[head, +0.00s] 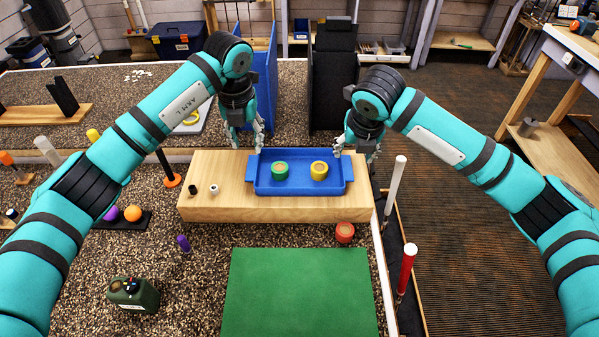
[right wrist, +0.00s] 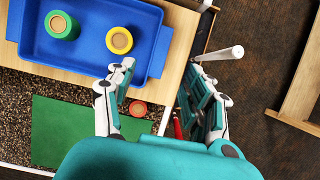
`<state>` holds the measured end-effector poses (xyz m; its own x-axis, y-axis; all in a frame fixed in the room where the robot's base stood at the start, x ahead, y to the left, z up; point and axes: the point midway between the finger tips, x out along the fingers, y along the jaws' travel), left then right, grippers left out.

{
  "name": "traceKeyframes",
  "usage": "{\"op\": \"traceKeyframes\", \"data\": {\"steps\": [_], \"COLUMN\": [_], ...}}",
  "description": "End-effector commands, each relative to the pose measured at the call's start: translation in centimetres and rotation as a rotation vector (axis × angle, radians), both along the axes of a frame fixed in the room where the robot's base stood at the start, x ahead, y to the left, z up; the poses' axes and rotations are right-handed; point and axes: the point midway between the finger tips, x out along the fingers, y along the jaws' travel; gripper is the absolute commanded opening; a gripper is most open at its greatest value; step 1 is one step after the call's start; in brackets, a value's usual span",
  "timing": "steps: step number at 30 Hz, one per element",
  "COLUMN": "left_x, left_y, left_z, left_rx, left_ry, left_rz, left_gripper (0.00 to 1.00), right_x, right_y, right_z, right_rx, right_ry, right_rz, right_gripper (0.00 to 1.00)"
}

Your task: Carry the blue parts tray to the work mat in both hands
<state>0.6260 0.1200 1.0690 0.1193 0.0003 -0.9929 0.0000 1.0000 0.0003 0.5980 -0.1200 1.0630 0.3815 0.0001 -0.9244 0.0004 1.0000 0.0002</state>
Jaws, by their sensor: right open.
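The blue parts tray (head: 300,184) sits on a light wooden block (head: 228,207), with a green round part (head: 280,171) and a yellow round part (head: 319,170) in it. The green work mat (head: 298,292) lies nearer to me, bare. My left gripper (head: 258,145) is above the tray's far left corner; whether its fingers are apart is unclear. My right gripper (head: 355,152) is above the tray's right end. In the right wrist view its fingers (right wrist: 165,88) are spread, with the tray (right wrist: 90,52) to their left and nothing between them.
A red round part (head: 345,232) lies between the block and the mat. A black and a white small piece stand on the block's left end. A white post (head: 395,185) and a red post (head: 406,268) stand right of the mat. A green canister (head: 133,294) stands at left.

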Motion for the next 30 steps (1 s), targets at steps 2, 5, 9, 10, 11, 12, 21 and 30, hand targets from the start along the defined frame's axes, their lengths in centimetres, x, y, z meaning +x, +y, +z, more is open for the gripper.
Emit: {"op": "traceKeyframes", "data": {"steps": [2,5,9,10,11,12,21,30], "left_x": [0.1,0.4,0.7,0.7,0.8,0.9,1.3,1.3], "left_y": [0.0,0.0,-0.1,-0.1,0.0,0.0,-0.1,0.0], "left_z": [-1.7,-3.7,-6.4,-6.9,-7.4,-8.0,-10.5,-10.7], "left_rx": [0.000,0.000,-0.001,-0.001,0.000,0.000,-0.001,0.000], "left_ry": [0.004,0.004,0.004,0.004,0.003,0.003,0.000,0.000], "left_rz": [0.001,0.001,0.001,0.001,0.001,0.000,-0.001,0.000], "left_gripper": [0.38,0.38,0.38,0.38,0.38,0.38,0.38,0.38], "right_x": [0.5,1.3,2.4,2.6,2.8,3.0,4.1,4.1], "right_y": [0.0,0.0,0.0,0.1,0.0,0.0,0.0,0.0], "right_z": [-1.6,-3.5,-6.0,-6.5,-6.9,-7.5,-9.8,-10.0], "right_rx": [-0.001,-0.001,-0.001,-0.001,-0.002,-0.002,0.000,0.000], "right_ry": [0.004,0.004,0.004,0.003,0.003,0.003,0.000,0.000], "right_rz": [-0.001,-0.001,-0.001,-0.001,-0.001,-0.001,0.000,0.000], "right_gripper": [0.53,0.53,0.53,0.53,0.53,0.53,0.53,0.53]}}
